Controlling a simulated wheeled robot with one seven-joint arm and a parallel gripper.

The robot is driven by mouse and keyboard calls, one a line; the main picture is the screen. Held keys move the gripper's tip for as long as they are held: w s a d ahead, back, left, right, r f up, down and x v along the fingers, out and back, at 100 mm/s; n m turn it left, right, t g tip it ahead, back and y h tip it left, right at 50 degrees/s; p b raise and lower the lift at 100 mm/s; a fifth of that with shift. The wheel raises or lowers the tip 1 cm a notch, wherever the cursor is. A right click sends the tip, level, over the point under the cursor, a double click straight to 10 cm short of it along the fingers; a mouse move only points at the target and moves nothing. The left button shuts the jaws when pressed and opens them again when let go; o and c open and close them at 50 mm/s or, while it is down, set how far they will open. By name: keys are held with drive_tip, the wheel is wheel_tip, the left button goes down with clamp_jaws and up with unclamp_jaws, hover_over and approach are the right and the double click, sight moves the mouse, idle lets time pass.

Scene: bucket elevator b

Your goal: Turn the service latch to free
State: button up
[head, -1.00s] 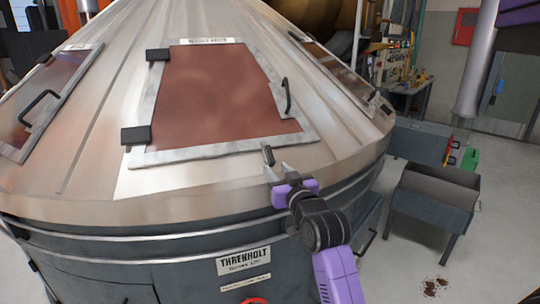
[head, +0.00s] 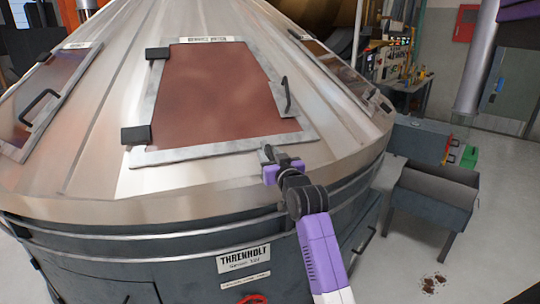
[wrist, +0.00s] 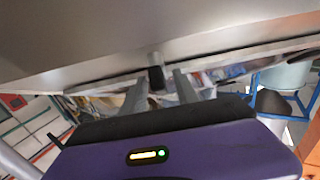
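The service latch (head: 266,152) is a small dark lever on the lower right edge of the red-brown hatch (head: 215,95) on the metal cone. It also shows in the wrist view as a dark stub (wrist: 156,76). My gripper (head: 273,157), purple and grey, is at the latch in the head view and partly hides it. In the wrist view its two grey fingers (wrist: 160,88) are apart, with the latch stub between their tips and a visible gap on each side. Whether either finger touches it cannot be told.
The hatch has a black handle (head: 286,96) on its right and dark hinges (head: 158,54) on its left. The drum below carries a Threnholt label (head: 244,260) and a red ring (head: 252,299). A grey bin (head: 435,200) stands to the right beside open floor.

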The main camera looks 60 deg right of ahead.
clamp_jaws()
